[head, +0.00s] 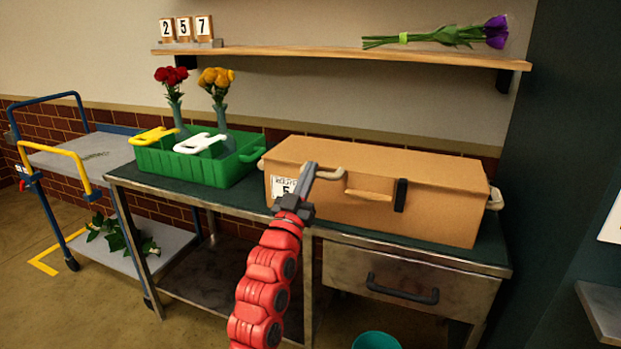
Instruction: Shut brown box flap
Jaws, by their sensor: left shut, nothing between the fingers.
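The brown box (440,205) stands on the right part of the dark green bench top. Its broad top (380,155) looks closed, lying flat across the box. A black latch (400,195) sits on the front face, with a small tan ledge (368,193) left of it. A white label (281,187) is on the front left, partly hidden by my gripper. My left gripper (310,170) is shut and empty, in front of the box's left front, close to a pale handle (331,174). I cannot tell whether they touch. My right gripper is not in view.
A green crate (190,165) with white and yellow tools and flower vases stands left of the box. A shelf (340,57) above holds number blocks (185,29) and purple flowers (495,32). A drawer (410,285) is below, a trolley (85,155) left.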

